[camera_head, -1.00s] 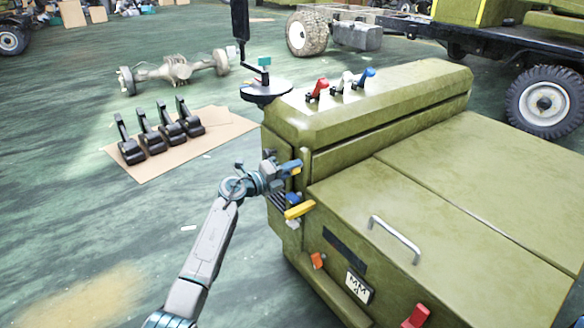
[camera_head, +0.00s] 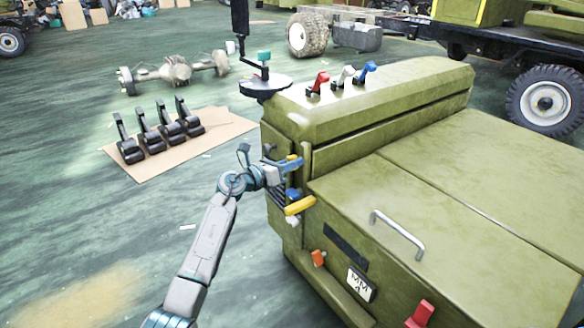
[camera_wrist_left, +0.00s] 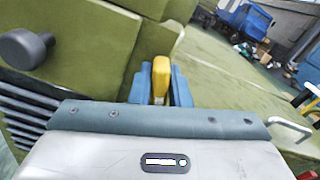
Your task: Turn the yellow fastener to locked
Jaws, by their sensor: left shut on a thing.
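The yellow fastener (camera_head: 292,158) is on the near left corner of the olive green chassis box (camera_head: 400,210), mostly hidden by my gripper in the head view. In the left wrist view, the yellow fastener (camera_wrist_left: 160,76) stands between the blue fingers. My left gripper (camera_head: 290,163) is shut on it; it also shows in the left wrist view (camera_wrist_left: 160,88). How the fastener joins the box is hidden behind my gripper. My right gripper is not in view.
Just below my gripper, blue (camera_head: 292,194), yellow (camera_head: 300,206) and white (camera_head: 292,220) levers stick out close together. A dark round knob (camera_wrist_left: 25,48) and slats are at left in the wrist view. A metal handle (camera_head: 397,236) stands on the lid.

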